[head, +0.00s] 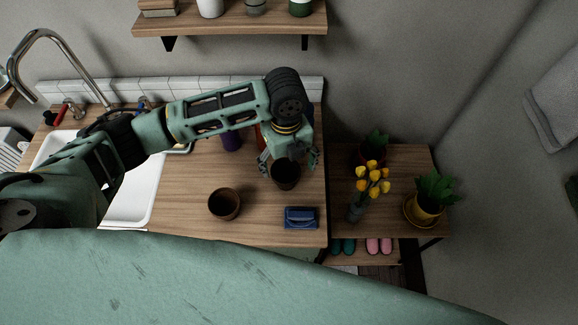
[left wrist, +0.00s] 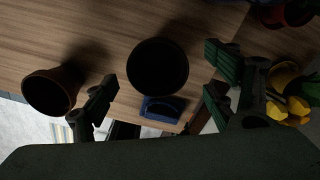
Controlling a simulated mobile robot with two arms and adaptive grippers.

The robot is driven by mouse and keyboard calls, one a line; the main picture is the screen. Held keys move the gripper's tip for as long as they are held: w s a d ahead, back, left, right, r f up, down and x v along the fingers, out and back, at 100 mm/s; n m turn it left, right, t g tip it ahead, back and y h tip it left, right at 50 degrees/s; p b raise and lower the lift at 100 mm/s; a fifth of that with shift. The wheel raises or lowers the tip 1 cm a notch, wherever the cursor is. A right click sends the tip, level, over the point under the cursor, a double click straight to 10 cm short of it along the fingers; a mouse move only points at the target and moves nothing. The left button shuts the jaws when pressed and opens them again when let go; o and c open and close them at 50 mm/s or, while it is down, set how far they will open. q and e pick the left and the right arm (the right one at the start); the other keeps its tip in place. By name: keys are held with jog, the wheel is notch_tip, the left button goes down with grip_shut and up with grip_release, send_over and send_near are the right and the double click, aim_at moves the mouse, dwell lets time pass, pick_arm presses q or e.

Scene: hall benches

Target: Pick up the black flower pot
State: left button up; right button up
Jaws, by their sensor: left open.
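The black flower pot (head: 286,176) stands on the wooden counter near its right end. In the left wrist view the black flower pot (left wrist: 158,68) shows as a dark round mouth seen from above. My left gripper (head: 289,163) is open at the pot, its fingers spread to either side in the head view. In the left wrist view my left gripper (left wrist: 158,88) has its fingers left and right of the pot, with gaps visible. Nothing is held. How far the fingertips are above the pot's rim I cannot tell. My right gripper is not in view.
A brown pot (head: 224,204) stands left of the black one, and a blue object (head: 301,217) lies in front. A purple item (head: 231,138) is partly behind my arm. A sink (head: 130,195) is left. Yellow flowers (head: 372,182) and potted plants (head: 430,198) stand on the right-hand bench.

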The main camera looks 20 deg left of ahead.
aim_at(284, 182)
pick_arm(q)
jog(key=f, duration=0.1)
jog(key=f+p, duration=0.1)
jog(key=s+f+p, duration=0.1)
jog(key=f, duration=0.1)
jog(key=shift+a, duration=0.25)
jog(key=shift+w+f, duration=0.15)
jog(key=shift+f, duration=0.4)
jog(key=shift+w+f, duration=0.15)
jog(key=shift+f, duration=0.55)
jog(key=c, duration=1.2)
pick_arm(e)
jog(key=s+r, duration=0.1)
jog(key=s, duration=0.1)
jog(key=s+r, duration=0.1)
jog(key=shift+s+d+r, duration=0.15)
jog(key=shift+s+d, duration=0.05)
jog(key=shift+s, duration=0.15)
pick_arm(q)
jog(key=shift+c, duration=0.2)
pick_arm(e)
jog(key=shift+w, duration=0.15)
